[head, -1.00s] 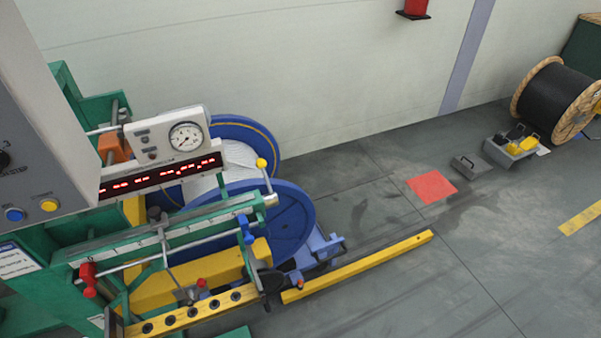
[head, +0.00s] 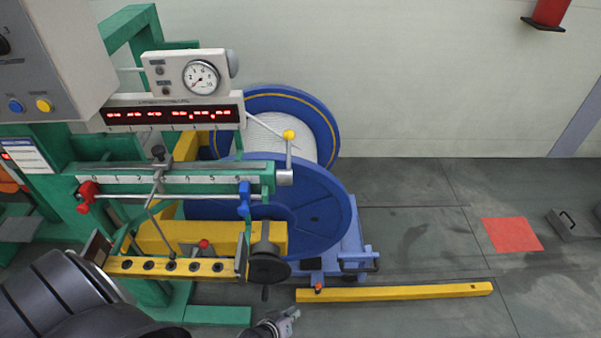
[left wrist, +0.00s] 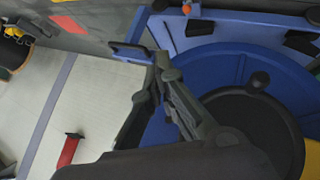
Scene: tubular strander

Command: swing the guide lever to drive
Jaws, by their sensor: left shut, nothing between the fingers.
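A lever with a yellow ball knob (head: 289,135) stands upright at the right end of the green scaled guide bar (head: 215,178); I take it as the guide lever. A grey rod with a dark knob (head: 158,151) crosses the same bar further left. My left gripper (head: 288,318) is low at the bottom edge of the head view, below the machine and well apart from the lever. In the left wrist view its fingers (left wrist: 163,62) come together, shut and empty, in front of the blue reel (left wrist: 218,62). The lever is not seen there. My right gripper is out of view.
A blue reel (head: 325,205) stands behind the guide bar. Red (head: 87,195) and blue (head: 244,197) stops sit on the rod below it. A yellow floor beam (head: 395,292) lies right of the gripper.

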